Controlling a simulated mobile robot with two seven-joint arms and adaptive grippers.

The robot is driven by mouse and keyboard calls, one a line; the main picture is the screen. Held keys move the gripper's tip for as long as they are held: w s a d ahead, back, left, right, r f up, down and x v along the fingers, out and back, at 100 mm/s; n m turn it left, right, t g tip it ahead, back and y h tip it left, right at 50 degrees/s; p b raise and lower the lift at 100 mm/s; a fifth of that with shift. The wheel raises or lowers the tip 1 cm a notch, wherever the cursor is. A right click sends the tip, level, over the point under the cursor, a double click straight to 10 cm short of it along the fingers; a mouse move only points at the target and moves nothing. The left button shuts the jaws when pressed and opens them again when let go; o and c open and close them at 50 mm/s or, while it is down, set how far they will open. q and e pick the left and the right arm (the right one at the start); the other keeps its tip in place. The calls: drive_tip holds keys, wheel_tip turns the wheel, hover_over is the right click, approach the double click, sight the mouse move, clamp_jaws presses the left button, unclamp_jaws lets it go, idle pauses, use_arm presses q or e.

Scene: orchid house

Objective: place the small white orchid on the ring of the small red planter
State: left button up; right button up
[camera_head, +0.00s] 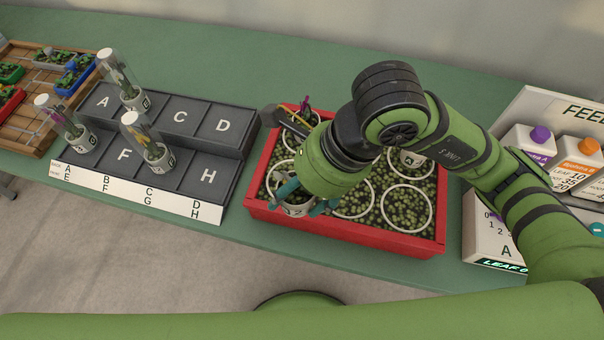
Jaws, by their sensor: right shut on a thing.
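My right gripper (304,198) reaches down over the front left of the red planter (345,228). Its teal fingers are shut on a small whitish pot (296,210) with a dark marking that looks like a 2. The gripper body covers the top of this pot, so I cannot see its flower or confirm that it is the white orchid. The pot is at the planter's front left; I cannot tell whether it touches a ring. White rings lie on the planter's speckled green fill, such as the bare front right ring (406,229). My left gripper is not in view.
A purple flower (306,104) rises at the planter's back left. Another white pot (411,158) stands at its back right, partly behind my arm. A black lettered stand (180,116) holds clear tubes at left.

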drive_tip(key=w+f, duration=0.1)
drive_tip(key=w, duration=0.2)
drive_tip(key=w+f+p, duration=0.1)
drive_tip(key=w+f, duration=0.1)
drive_tip(key=w, duration=0.1)
drive_tip(key=w+f+p, duration=0.1)
drive_tip(key=w+f, duration=0.1)
drive_tip(key=w, duration=0.1)
drive_tip(key=shift+w+a+f, duration=0.15)
drive_tip(key=shift+a+f, duration=0.05)
drive_tip(key=shift+a, duration=0.2)
wheel_tip(320, 180, down, 4)
drive_tip(key=shift+r+p, duration=0.15)
drive_tip(key=shift+p, duration=0.8)
drive_tip(key=shift+f, duration=0.25)
drive_tip(key=shift+f+b, duration=0.2)
drive_tip(key=shift+b, duration=0.1)
drive_tip(key=o, duration=1.3)
drive_tip(key=shift+r, duration=0.1)
